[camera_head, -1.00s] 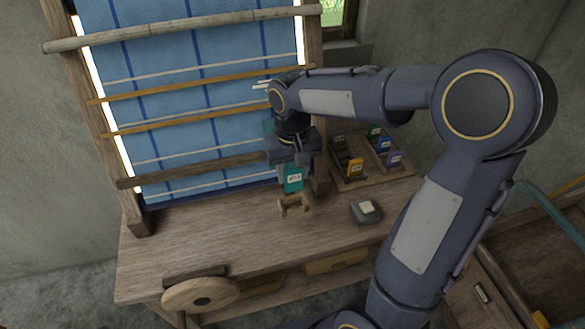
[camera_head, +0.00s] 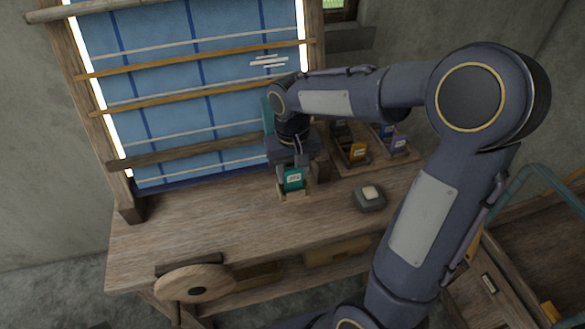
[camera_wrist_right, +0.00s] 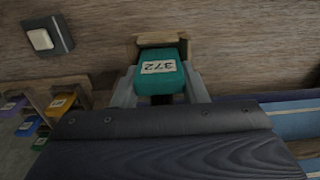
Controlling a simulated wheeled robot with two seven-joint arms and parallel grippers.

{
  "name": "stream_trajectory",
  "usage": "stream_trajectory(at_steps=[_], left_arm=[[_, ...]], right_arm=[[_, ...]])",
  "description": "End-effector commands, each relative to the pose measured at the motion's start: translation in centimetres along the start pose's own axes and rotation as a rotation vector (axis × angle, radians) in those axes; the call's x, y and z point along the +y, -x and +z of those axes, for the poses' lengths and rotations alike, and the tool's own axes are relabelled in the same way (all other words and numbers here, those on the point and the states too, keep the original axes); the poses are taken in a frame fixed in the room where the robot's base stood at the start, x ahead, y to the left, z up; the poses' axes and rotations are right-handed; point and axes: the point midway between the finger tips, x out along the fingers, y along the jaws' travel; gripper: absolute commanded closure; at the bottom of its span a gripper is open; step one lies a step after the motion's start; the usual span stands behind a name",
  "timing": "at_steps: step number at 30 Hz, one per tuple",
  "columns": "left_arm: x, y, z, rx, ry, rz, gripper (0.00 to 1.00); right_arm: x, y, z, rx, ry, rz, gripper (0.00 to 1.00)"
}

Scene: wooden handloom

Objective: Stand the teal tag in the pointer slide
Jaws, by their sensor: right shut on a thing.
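The teal tag (camera_head: 293,178) has a pale label and stands upright in the head view. My right gripper (camera_head: 291,170) is shut on it from above. The pointer slide (camera_head: 292,195) is a small wooden holder on the bench, directly at the tag's lower end. In the right wrist view the teal tag (camera_wrist_right: 160,75) lies between the two fingers of my right gripper (camera_wrist_right: 160,88), with the wooden slide (camera_wrist_right: 158,42) just beyond it. Whether the tag's lower edge is seated in the slide cannot be told. My left gripper is not in view.
A wooden rack with coloured tags (camera_head: 357,152) stands right of the gripper. A grey block with a pale button (camera_head: 369,198) sits on the bench (camera_head: 230,225). The loom with blue cloth (camera_head: 190,90) rises behind. The bench's left front is clear.

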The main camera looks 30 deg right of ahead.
Motion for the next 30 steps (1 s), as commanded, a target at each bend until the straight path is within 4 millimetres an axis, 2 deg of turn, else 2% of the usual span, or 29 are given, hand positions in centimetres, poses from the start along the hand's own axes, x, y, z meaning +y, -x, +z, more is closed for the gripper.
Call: stream_trajectory(at_steps=[9,10,15,16,25,30], left_arm=[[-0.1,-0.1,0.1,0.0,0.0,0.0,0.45],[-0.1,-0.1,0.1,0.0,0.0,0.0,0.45],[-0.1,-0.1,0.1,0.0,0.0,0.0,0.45],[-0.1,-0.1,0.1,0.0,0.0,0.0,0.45],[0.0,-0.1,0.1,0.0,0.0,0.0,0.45],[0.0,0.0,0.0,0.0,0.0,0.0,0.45]], right_arm=[[0.0,-0.2,0.0,0.0,0.0,0.0,0.82],[0.0,-0.2,0.0,0.0,0.0,0.0,0.6],[0.0,-0.2,0.0,-0.001,0.0,0.0,0.37],[0.0,-0.2,0.0,-0.001,0.0,0.0,0.35],[0.0,0.1,0.0,0.0,0.0,0.0,0.35],[0.0,2.4,-0.1,0.004,0.0,-0.001,0.35]])
